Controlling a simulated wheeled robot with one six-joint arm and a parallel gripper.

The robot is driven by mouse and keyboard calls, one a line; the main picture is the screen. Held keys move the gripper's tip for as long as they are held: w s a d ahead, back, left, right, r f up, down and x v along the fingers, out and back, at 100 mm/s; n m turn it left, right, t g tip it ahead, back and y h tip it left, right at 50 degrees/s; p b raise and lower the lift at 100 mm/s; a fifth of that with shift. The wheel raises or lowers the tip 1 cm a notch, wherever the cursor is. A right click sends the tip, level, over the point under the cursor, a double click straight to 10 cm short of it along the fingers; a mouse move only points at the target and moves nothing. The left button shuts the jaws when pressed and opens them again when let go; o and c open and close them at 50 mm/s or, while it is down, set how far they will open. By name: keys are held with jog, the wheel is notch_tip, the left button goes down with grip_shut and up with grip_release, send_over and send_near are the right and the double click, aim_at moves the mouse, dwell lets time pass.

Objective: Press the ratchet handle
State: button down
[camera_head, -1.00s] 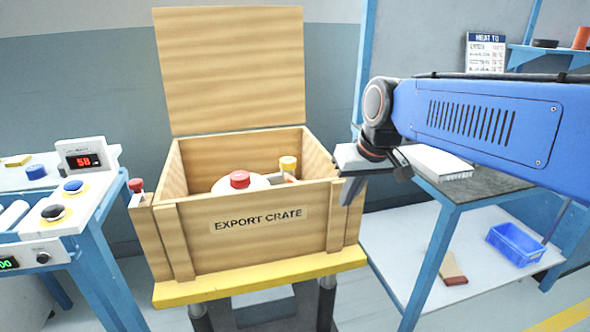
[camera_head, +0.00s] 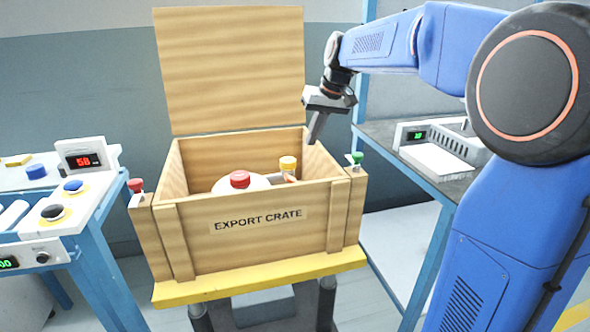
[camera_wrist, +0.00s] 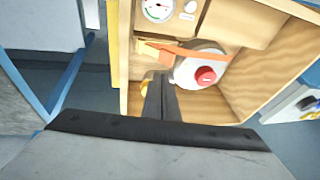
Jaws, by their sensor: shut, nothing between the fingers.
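My gripper (camera_head: 314,138) is shut and empty, pointing down over the back right corner of the wooden export crate (camera_head: 181,240). In the wrist view, the gripper's fingers (camera_wrist: 157,76) hang over the crate's inside. An orange strap (camera_wrist: 192,54) runs beside a white vessel (camera_wrist: 188,72) with a red cap (camera_wrist: 206,75). A yellow-orange piece (camera_wrist: 150,48) sits at the strap's left end; I cannot tell whether it is the ratchet handle. A yellow cap (camera_head: 288,163) stands right of the red cap in the head view, partly hidden by the fingers in the wrist view.
The crate's lid (camera_head: 232,70) stands open behind. A red button (camera_head: 136,185) and a green button (camera_head: 357,158) flank the crate. A control bench (camera_head: 85,195) stands left, a dark-topped bench (camera_head: 452,183) right. A gauge (camera_wrist: 157,10) shows inside the crate.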

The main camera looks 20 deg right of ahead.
jog(key=shift+w, duration=0.65)
jog(key=shift+f, duration=0.1)
send_over(291, 177)
jog(key=s+d, duration=0.2)
notch_tip(291, 177, down, 11)
jog(key=shift+w+a+f, duration=0.1)
jog(key=shift+w, duration=0.05)
jog(key=shift+a+f, duration=0.4)
jog(key=shift+f, duration=0.25)
jog(key=shift+a, duration=0.15)
